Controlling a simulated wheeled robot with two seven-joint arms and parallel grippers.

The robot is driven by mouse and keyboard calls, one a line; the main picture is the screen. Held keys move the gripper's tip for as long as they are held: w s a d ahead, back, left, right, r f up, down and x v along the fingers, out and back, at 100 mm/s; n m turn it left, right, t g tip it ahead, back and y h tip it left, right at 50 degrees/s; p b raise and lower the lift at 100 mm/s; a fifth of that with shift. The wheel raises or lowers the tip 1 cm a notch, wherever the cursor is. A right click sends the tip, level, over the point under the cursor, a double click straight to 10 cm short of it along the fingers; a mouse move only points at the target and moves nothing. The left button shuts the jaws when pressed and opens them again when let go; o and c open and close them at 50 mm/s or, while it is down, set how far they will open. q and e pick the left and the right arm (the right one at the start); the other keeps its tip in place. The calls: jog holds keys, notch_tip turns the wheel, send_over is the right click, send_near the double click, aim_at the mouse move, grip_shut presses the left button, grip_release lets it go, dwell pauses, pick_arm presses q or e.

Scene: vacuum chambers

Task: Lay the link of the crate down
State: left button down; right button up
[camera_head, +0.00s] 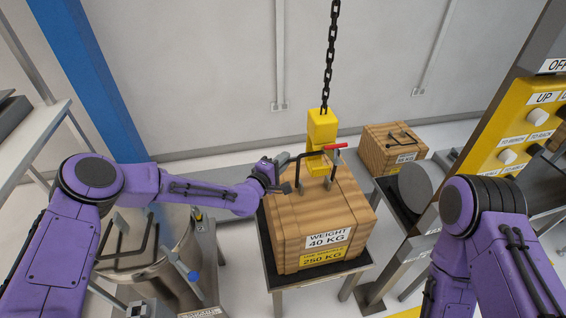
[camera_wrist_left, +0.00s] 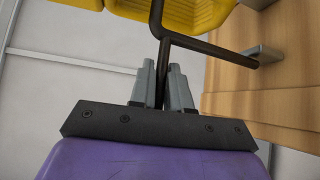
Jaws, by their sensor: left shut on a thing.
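The wooden crate (camera_head: 312,225), labelled 40 KG, stands on a small table. Its link (camera_head: 308,154), a dark bent bar, stands raised above the crate's top and reaches the yellow hoist block (camera_head: 322,130). My left gripper (camera_head: 278,167) is at the left end of the link, beside the crate's top. In the left wrist view the fingers (camera_wrist_left: 163,88) are shut on the dark bar (camera_wrist_left: 159,60), with the crate's wooden side (camera_wrist_left: 262,90) at the right. My right arm shows at the right; its gripper is out of view.
A chain (camera_head: 330,50) holds the hoist block over the crate. A red handle (camera_head: 335,146) is at the block's right. A second wooden crate (camera_head: 385,150) stands behind right, and a yellow control panel (camera_head: 515,130) is at the right. A metal chamber (camera_head: 160,262) stands at lower left.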

pick_arm(q)
jog(key=s+d+f+m+t+h+b, duration=0.2)
jog(key=s+m+b, duration=0.3)
jog(key=b, duration=1)
jog(key=shift+s+f+t+h, duration=0.35)
jog(key=shift+s+t+h, duration=0.15)
jog(key=shift+s+t, duration=0.4)
jog(key=shift+s+d, duration=0.1)
jog(key=c, duration=1.2)
grip_release()
jog(key=b+v, duration=0.2)
jog(key=v, duration=0.8)
jog(key=shift+s+b, duration=0.2)
jog(key=shift+b, duration=0.15)
jog(key=shift+c, duration=0.4)
